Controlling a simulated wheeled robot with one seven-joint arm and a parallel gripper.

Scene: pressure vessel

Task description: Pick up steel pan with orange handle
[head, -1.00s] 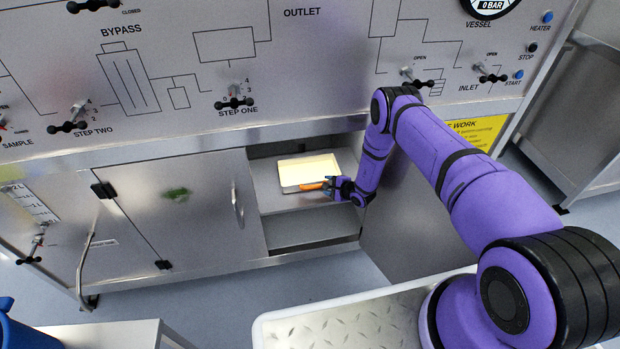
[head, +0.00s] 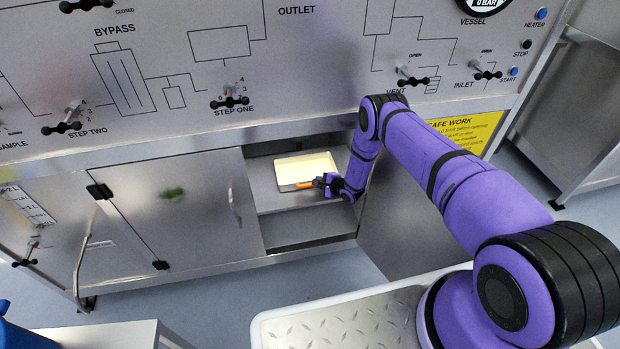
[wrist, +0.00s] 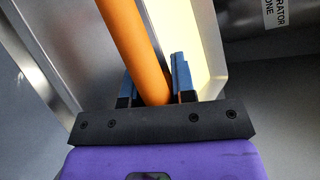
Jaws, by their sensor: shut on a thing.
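The steel pan (head: 277,172) is a shallow rectangular tray with a pale yellow inside, sitting in the open cabinet bay in the head view. Its orange handle (head: 305,184) points toward my gripper (head: 322,184). In the wrist view the orange handle (wrist: 135,45) runs between the two blue fingers of my gripper (wrist: 153,82), which is shut on it. The pan's steel rim (wrist: 172,40) and yellow inside show beyond the fingers. Whether the pan is lifted clear of the shelf I cannot tell.
The shelf (head: 290,202) lies inside a bay below the control panel (head: 180,40). A closed cabinet door (head: 180,205) stands to the left and a steel panel (head: 400,205) to the right. A lower compartment opens beneath the shelf.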

